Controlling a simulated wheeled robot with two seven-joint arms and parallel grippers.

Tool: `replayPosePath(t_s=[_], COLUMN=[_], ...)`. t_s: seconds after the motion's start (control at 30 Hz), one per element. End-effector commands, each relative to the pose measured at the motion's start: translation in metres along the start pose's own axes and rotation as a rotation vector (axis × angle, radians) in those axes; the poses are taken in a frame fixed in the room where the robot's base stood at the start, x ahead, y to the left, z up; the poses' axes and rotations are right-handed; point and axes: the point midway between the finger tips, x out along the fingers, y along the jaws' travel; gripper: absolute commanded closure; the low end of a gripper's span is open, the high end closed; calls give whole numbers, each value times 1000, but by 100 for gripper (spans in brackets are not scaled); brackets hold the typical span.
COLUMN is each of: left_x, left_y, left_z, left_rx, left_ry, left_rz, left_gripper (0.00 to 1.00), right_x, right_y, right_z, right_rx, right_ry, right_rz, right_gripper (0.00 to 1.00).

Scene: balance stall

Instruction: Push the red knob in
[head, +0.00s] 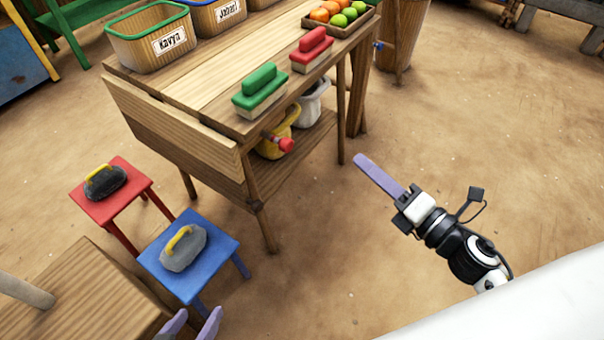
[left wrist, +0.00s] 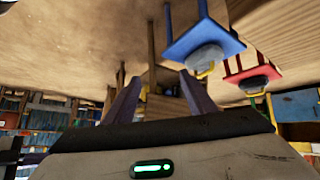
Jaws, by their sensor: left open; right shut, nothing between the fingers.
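The red knob (head: 286,145) sticks out on a short rod from the near right end of the wooden table (head: 190,80), below the tabletop. My right gripper (head: 362,162) is shut and empty, with its purple fingers pointing up and left. It is to the right of the knob and apart from it. My left gripper (head: 193,325) is open at the bottom edge in the head view, only its fingertips showing. Its fingers also show spread and empty in the left wrist view (left wrist: 158,92). I cannot make out the red knob in the left wrist view.
A green brush (head: 260,90) and a red brush (head: 312,50) lie on the table near its edge. Yellow (head: 278,140) and white buckets (head: 312,100) stand beneath. Red (head: 105,200) and blue stools (head: 165,265) hold weights. A blue knob (head: 378,45) is farther back. Ground around my right gripper is clear.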

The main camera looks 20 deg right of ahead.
Motion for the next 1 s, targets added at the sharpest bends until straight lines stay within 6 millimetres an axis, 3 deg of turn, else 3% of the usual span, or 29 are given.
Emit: replayPosePath(t_s=[0.03, 0.1, 0.2, 0.3, 0.57, 1.0], left_x=[19, 25, 30, 31, 26, 20], left_y=[-1, 1, 3, 4, 4, 1], left_z=[15, 20, 23, 24, 21, 19], left_rx=[-1, -3, -5, -6, -10, -21], left_ry=[3, 1, -2, -3, 3, 29], left_rz=[10, 21, 32, 38, 35, 20], left_gripper=[50, 50, 50, 50, 50, 50], right_x=[4, 6, 5, 5, 32, 116], right_y=[-11, -10, -14, -16, -11, -5], right_z=[-10, -16, -24, -27, -34, -59], right_rx=[-237, -531, -832, -994, -1051, -1042], right_ry=[46, 105, 170, 206, 217, 215], right_rz=[60, 127, 188, 220, 232, 229], right_gripper=[100, 100, 100, 100, 100, 100])
